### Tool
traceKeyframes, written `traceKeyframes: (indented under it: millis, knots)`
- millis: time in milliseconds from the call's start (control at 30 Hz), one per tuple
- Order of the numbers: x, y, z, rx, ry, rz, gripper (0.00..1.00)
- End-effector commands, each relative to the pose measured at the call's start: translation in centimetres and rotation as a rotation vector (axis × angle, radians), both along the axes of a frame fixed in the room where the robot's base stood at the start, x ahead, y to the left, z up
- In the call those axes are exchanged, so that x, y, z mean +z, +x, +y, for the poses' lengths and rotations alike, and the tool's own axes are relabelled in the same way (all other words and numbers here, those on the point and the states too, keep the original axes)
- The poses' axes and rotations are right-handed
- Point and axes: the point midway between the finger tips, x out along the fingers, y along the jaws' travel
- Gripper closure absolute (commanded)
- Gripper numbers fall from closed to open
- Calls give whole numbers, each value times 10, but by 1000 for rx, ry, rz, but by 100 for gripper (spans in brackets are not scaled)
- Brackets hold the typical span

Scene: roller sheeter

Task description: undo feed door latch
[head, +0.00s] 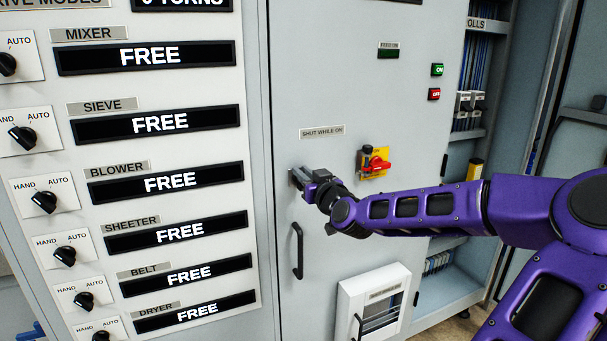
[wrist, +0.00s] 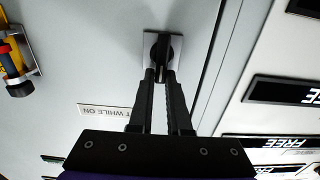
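A latch (wrist: 162,50) with a dark round knob and raised tab on a square metal plate is set in the grey cabinet door (head: 345,60). In the head view its plate (head: 297,180) shows at the door's left edge, below the "SHUT WHILE ON" label (head: 322,131), mostly hidden by my gripper (head: 304,180). In the wrist view my gripper (wrist: 161,76) has its two fingertips on either side of the tab, with little or no gap visible. The door looks flush with its frame.
A black door handle (head: 297,250) is just below my gripper. A red rotary switch on a yellow plate (head: 375,162) is close to its right. A panel of selector knobs and "FREE" displays (head: 160,183) stands left. An open cabinet (head: 470,120) is at right.

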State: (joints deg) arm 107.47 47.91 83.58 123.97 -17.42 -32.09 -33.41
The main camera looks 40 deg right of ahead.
Motion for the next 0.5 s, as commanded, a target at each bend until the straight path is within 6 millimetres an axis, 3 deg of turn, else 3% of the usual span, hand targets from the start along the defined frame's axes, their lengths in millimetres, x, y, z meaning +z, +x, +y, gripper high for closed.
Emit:
traceKeyframes:
  millis: [500]
  knots:
    - [1,0,0,0,18,-4,100]
